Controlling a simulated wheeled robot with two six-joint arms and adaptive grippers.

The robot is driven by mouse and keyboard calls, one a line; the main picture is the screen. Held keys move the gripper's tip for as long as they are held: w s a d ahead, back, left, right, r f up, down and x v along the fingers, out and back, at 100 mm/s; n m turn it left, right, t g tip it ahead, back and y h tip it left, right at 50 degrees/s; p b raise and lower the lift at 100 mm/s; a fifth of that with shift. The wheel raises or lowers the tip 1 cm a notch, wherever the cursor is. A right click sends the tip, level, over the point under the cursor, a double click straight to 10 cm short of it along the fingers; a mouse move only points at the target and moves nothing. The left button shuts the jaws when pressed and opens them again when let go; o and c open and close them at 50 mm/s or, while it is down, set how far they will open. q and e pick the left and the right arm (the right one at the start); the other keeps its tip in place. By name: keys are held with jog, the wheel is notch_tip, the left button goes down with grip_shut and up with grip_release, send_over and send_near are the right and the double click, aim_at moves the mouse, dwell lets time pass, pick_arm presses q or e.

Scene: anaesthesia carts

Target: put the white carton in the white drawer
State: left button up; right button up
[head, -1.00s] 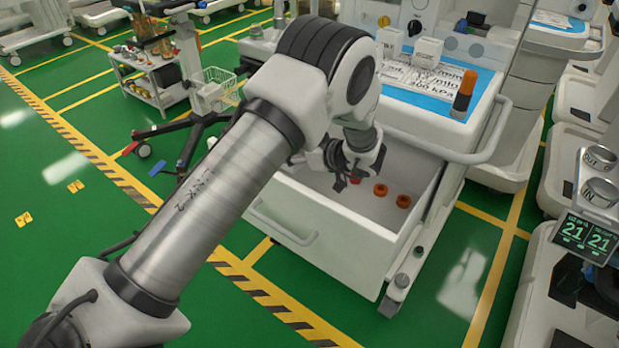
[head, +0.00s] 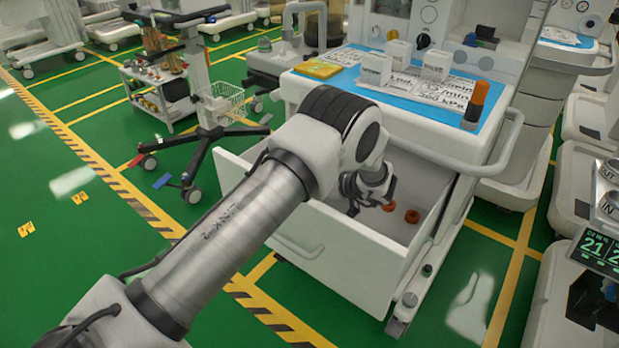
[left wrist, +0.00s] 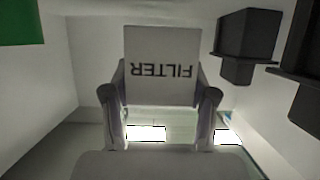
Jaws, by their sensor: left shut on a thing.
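The white drawer (head: 345,242) stands pulled out from the front of a white cart. My left gripper (head: 360,196) reaches down into the drawer's opening. In the left wrist view the left gripper (left wrist: 160,94) is shut on a white carton (left wrist: 162,62) marked "FILTER", with one finger on each side. The drawer's pale walls surround it there. The head view hides this carton behind my gripper and arm. I cannot tell whether the carton touches the drawer floor. My right gripper is out of view.
Orange-red round pieces (head: 412,216) lie in the drawer right of my gripper. Dark blocky objects (left wrist: 248,45) show at right in the left wrist view. The cart top holds more white cartons (head: 376,69), a yellow pad (head: 317,69) and an orange-capped bottle (head: 474,104).

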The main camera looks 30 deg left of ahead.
pick_arm(q)
jog(key=shift+f, duration=0.3)
jog(key=o, duration=1.2)
jog(key=shift+r, duration=0.3)
jog(key=v, duration=0.2)
jog(key=p+v, duration=0.1)
jog(key=v, duration=0.4)
jog(key=shift+d+r+p, duration=0.2)
jog(key=shift+r+p, duration=0.1)
jog(key=shift+r, duration=0.15)
